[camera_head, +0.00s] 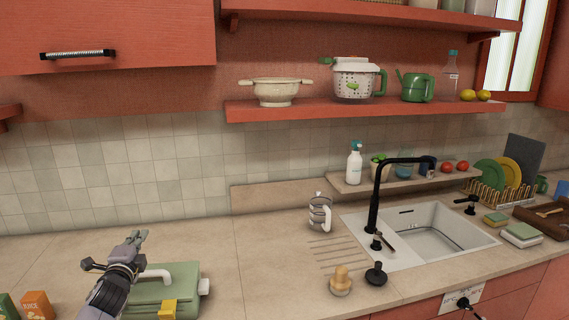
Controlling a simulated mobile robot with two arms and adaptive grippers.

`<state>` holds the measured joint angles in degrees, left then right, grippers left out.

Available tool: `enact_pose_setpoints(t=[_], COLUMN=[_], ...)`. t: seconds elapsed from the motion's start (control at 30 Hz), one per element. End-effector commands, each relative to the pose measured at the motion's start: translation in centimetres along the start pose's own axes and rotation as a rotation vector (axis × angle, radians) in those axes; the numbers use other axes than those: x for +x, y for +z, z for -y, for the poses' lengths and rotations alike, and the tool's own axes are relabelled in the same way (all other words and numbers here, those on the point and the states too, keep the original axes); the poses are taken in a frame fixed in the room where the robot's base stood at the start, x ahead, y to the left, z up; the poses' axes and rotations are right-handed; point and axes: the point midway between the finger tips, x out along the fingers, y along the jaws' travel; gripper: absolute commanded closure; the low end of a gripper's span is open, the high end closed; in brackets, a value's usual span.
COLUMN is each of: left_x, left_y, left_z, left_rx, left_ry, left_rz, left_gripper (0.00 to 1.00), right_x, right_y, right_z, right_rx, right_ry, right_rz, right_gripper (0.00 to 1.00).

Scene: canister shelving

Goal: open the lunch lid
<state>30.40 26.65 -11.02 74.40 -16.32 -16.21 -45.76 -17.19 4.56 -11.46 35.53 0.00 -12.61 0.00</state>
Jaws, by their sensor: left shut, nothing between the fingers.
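The green lunch box (178,288) sits on the counter at the lower left. Its lid looks closed, with a white handle on top and a yellow latch (167,309) on the front side. My left gripper (136,238) is just above and behind the left part of the box, with its fingers together and nothing between them. My left arm hides the left end of the box. I cannot tell whether the gripper touches the lid. My right gripper is not clearly in view.
A juice carton (37,304) stands left of my arm. A metal-and-white mug (320,213), a wooden-knobbed item (341,281) and a black stopper (376,275) stand near the sink (435,228). The counter behind the box is clear.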

Motion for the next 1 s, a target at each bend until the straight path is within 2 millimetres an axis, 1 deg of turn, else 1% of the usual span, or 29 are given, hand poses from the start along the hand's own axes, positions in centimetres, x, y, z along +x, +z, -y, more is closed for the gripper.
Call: enact_pose_setpoints(t=[1.0], left_x=[5.6], left_y=[-0.1], left_z=[0.8], left_rx=[0.000], left_ry=[-0.001], left_rz=[0.000], left_gripper=[1.00], right_x=[2.5], right_y=[0.2], right_z=[0.0], right_rx=[0.000], right_ry=[0.000], right_rz=[0.000], right_gripper=[1.00])
